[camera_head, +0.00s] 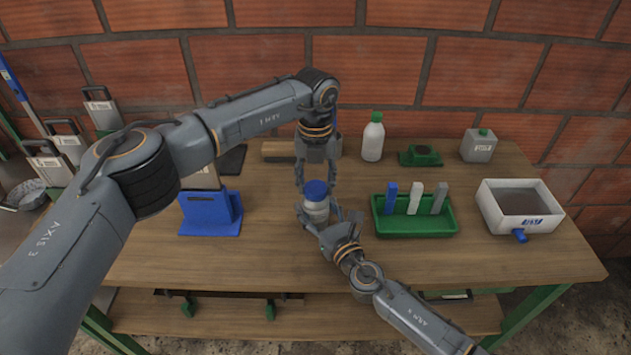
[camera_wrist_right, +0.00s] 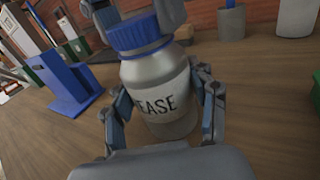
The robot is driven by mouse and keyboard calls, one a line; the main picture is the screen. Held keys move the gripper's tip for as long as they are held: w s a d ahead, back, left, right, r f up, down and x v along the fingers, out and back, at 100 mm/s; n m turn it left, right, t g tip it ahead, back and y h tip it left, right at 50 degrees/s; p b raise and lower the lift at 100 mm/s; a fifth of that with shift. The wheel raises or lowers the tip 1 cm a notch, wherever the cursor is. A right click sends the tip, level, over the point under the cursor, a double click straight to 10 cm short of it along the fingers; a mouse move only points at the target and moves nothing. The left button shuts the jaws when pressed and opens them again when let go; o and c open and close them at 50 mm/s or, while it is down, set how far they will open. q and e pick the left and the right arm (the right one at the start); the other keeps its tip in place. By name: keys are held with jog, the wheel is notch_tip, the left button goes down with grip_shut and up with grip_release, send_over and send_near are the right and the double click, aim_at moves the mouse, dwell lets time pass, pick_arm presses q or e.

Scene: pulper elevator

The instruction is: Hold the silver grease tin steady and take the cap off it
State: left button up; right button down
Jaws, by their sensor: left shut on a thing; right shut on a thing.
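The silver grease tin (camera_head: 316,211) stands upright on the wooden bench, with its ribbed blue cap (camera_head: 316,188) on top. In the right wrist view the tin (camera_wrist_right: 150,72) shows a white label reading "EASE", and the blue cap (camera_wrist_right: 138,33) sits on its neck. My right gripper (camera_head: 318,214) is shut around the tin's body from the front, one finger on each side; it also shows in the wrist view (camera_wrist_right: 162,98). My left gripper (camera_head: 316,182) points down from above and is shut on the cap. Its fingertips show at the top of the wrist view (camera_wrist_right: 138,14).
A green tray (camera_head: 413,222) with several upright blocks is to the right, and a white box (camera_head: 521,206) is beyond it. A blue stand (camera_head: 211,214) is to the left. A white bottle (camera_head: 373,140) and a grey canister (camera_head: 478,148) stand at the back. The front bench strip is mostly clear.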

aim_at(316, 187)
pick_arm(q)
jog(key=n, duration=1.4)
jog(key=shift+r, duration=0.25)
jog(key=shift+r, duration=0.9)
jog(key=shift+r, duration=2)
pick_arm(e)
jog(key=shift+c, duration=1.7)
grip_release()
